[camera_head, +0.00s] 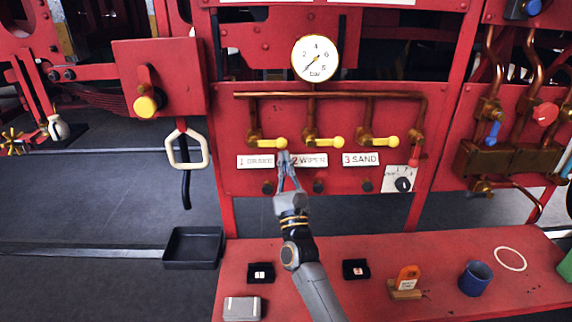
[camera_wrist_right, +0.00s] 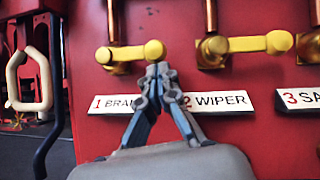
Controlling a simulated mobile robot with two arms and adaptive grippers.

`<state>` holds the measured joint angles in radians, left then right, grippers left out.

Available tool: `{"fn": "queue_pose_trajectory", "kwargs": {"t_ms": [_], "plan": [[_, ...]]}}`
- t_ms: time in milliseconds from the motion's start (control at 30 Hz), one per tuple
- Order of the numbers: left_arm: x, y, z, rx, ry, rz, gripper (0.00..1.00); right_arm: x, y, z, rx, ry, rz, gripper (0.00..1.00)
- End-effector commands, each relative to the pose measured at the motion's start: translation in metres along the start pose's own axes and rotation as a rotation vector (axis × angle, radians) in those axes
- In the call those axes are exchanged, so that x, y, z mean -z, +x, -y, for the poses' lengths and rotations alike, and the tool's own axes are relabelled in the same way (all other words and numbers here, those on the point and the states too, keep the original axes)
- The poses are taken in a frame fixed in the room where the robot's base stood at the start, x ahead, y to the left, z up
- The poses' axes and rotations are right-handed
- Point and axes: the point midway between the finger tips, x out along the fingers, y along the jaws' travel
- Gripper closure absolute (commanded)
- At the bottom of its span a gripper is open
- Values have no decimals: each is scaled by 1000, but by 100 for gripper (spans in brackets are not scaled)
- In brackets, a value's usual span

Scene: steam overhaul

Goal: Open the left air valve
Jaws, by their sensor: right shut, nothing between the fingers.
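The left air valve is the one above the "1 BRAKE" label (camera_head: 255,161), with a yellow handle (camera_head: 270,143) pointing right from its brass body. The handle also shows in the right wrist view (camera_wrist_right: 130,52), lying level. My right gripper (camera_head: 284,156) is shut and empty. Its fingertips (camera_wrist_right: 158,72) are just below the round right end of that handle, between the "1 BRAKE" and "2 WIPER" labels. I cannot tell whether they touch the handle. The gripper covers the end of the brake label. My left gripper is not in view.
Two more yellow-handled valves, wiper (camera_head: 325,142) and sand (camera_head: 380,141), sit to the right, handles level. A pressure gauge (camera_head: 315,58) is above. A red bench (camera_head: 450,300) below carries a blue mug (camera_head: 475,278) and an orange tag on a stand (camera_head: 406,280). A black tray (camera_head: 192,248) is left.

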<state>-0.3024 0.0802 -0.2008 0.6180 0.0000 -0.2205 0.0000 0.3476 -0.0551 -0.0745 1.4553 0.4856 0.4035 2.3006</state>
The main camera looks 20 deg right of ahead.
Motion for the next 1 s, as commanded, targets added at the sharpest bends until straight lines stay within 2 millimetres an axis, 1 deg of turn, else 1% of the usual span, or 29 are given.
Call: {"fn": "queue_pose_trajectory", "kwargs": {"t_ms": [267,1000], "plan": [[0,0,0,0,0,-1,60,-1,0,0,-3,-6,1,100],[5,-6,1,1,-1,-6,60,-9,7,7,-76,-115,4,100]]}}
